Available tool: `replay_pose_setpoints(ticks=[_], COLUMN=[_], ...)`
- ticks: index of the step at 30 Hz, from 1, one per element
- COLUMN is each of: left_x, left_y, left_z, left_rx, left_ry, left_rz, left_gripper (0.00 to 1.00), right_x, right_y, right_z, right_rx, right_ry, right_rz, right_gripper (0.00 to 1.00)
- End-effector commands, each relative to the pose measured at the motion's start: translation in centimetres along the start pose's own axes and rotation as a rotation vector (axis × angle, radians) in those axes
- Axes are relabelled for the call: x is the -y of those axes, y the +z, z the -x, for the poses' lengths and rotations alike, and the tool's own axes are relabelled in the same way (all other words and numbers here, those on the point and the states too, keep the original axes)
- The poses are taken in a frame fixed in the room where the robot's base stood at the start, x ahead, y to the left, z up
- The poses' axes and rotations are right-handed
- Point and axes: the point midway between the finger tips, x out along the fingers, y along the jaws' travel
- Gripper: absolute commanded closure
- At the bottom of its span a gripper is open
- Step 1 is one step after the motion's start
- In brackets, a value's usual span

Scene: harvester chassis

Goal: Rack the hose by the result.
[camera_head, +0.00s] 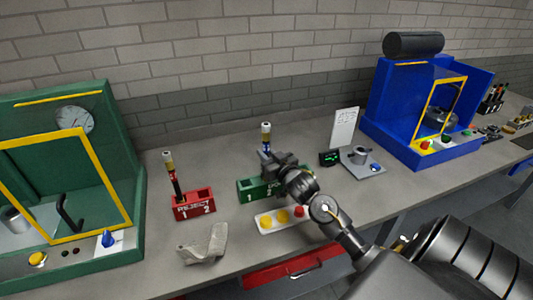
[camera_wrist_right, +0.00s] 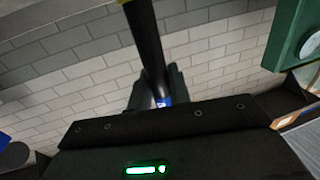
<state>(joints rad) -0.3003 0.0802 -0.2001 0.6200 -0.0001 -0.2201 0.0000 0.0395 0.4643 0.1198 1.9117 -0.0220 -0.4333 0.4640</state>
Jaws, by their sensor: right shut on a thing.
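My right gripper (camera_head: 272,160) is shut on a hose (camera_head: 266,132) with a pale metal end and a blue band, held upright over the green rack (camera_head: 247,193). In the right wrist view the black hose (camera_wrist_right: 144,35) runs between the fingers (camera_wrist_right: 158,92), its blue band at their tips. The hose's lower end is hidden in the head view, so I cannot tell if it is in a slot. The red REJECT rack (camera_head: 206,201) has slots 1 and 2; another hose (camera_head: 174,175) with a red band stands in slot 1. My left gripper is not in view.
A grey bracket (camera_head: 205,244) lies at the front. Green (camera_head: 120,140) and blue (camera_head: 375,105) machines flank the bench.

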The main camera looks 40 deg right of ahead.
Motion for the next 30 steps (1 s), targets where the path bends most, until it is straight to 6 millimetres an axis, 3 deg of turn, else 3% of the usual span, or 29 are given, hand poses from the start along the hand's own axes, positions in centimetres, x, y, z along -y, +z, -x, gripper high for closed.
replay_pose_setpoints(ticks=[30], left_x=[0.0], left_y=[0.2], left_z=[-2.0], left_rx=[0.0], left_ry=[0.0], left_rz=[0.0], left_gripper=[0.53], right_x=[0.0], right_y=[3.4], right_z=[0.0], right_rx=[-0.001], right_ry=[0.0], right_rz=[0.0], right_gripper=[1.0])
